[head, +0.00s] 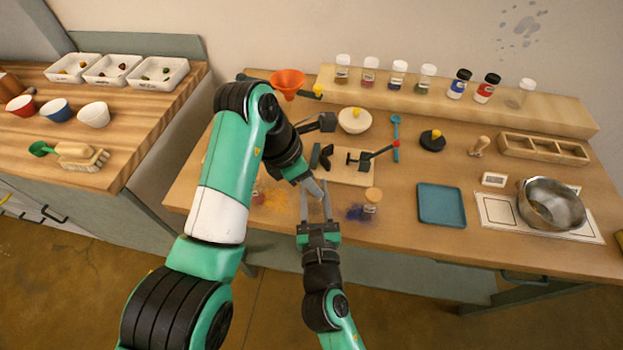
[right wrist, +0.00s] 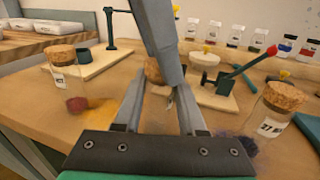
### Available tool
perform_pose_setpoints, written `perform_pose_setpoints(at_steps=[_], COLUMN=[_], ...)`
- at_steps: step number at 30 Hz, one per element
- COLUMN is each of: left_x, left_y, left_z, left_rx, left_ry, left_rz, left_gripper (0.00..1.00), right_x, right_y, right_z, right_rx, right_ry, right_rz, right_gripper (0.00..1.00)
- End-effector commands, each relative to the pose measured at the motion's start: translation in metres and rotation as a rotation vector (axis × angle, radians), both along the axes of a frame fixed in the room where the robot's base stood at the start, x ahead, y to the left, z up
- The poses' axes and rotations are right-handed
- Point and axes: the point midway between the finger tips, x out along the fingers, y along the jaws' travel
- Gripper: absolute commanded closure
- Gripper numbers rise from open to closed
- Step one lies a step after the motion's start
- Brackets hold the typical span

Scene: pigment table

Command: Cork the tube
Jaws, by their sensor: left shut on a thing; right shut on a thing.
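My left gripper (head: 311,189) reaches down from above, shut, and meets my right gripper (head: 315,215) near the table's front edge. In the right wrist view the left gripper (right wrist: 172,80) hangs over the right gripper's fingers (right wrist: 160,115). A brown cork (right wrist: 153,70) shows at the left gripper's tip, partly hidden behind it. The right gripper is shut on a clear tube (right wrist: 171,100), of which little shows between the fingers. I cannot tell whether the cork is seated in the tube's mouth.
A corked jar (head: 372,198) stands to the right, by blue powder (head: 356,213). Orange powder (head: 275,200) lies left. Another corked jar (right wrist: 62,68) stands left in the right wrist view. A board with a black press (head: 358,160) is behind. A blue tray (head: 441,205) is farther right.

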Motion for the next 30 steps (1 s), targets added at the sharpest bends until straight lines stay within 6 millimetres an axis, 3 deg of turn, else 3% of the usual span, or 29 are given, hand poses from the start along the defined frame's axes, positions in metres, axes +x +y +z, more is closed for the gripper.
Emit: perform_pose_setpoints(at_steps=[30], left_x=[0.0014], left_y=[-0.0004], left_z=[-0.0016], left_rx=[-0.004], left_ry=[-0.01], left_rz=[0.0], left_gripper=[1.0], right_x=[-0.0002], right_y=[-0.0001], right_z=[-0.0013], right_rx=[-0.001], right_ry=[0.003], right_rz=[0.0], right_gripper=[1.0])
